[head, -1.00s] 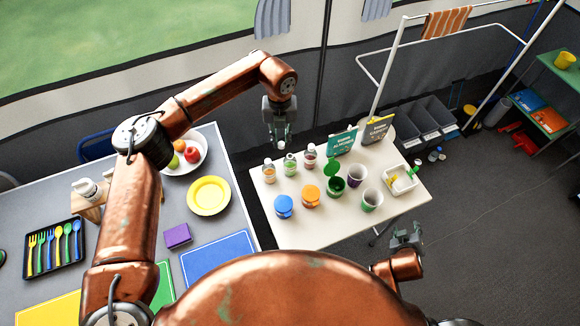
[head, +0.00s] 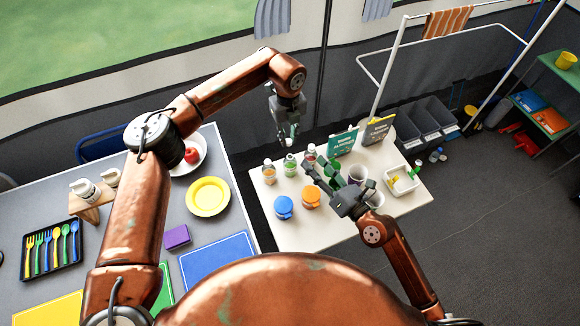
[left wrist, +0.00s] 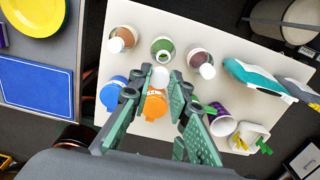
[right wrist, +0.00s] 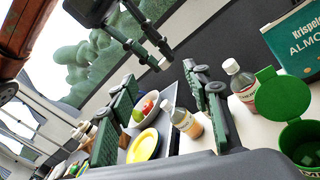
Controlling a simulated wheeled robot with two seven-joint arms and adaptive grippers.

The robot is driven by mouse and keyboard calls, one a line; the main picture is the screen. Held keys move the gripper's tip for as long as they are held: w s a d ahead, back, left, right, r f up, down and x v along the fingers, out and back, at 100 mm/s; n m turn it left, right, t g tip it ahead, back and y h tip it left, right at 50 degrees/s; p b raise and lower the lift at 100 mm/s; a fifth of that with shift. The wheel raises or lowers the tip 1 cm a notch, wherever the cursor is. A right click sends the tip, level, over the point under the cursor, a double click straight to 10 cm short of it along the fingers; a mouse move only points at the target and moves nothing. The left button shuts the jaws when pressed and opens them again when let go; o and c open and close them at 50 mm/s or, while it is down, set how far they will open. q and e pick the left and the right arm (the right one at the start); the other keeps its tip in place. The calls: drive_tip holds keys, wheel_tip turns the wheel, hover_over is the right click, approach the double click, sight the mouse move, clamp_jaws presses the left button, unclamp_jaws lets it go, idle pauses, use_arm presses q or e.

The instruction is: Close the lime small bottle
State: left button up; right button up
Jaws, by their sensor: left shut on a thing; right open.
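The lime small bottle (head: 290,165) stands upright on the white table between two other small bottles. In the left wrist view its uncapped green mouth (left wrist: 164,52) shows just past my fingers. My left gripper (head: 288,139) is shut on a small white cap (left wrist: 160,77) and holds it in the air above the bottles; the cap also shows in the right wrist view (right wrist: 163,64). My right gripper (head: 324,172) is open and empty over the table, right of the lime bottle. In the right wrist view the lime bottle seems hidden behind a finger.
An orange bottle (head: 269,172) and a dark red bottle (head: 310,154), both white-capped, flank the lime one. Blue (head: 284,207) and orange (head: 311,197) lidded jars stand in front. A green open-lidded jar (right wrist: 303,140) and a box (head: 342,142) stand near my right gripper.

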sight(294, 167)
drive_tip(key=f+n+g, duration=0.1)
drive_tip(key=f+n, duration=0.1)
drive_tip(key=f, duration=0.1)
drive_tip(key=f+n+g+h, duration=0.1)
drive_tip(key=f+n, duration=0.1)
drive_tip(key=f, duration=0.1)
drive_tip(key=f+n+g+h, duration=0.1)
drive_tip(key=f, duration=0.3)
drive_tip(key=shift+w+a+n+g, duration=0.3)
drive_tip(key=shift+n+g, duration=0.1)
drive_tip(key=shift+w+d+f+h, duration=0.1)
drive_tip(key=shift+d+f+h, duration=0.15)
drive_tip(key=shift+f, duration=0.25)
drive_tip(key=shift+a, duration=0.1)
drive_tip(key=x, duration=1.2)
drive_tip(key=shift+c, duration=0.4)
clamp_jaws()
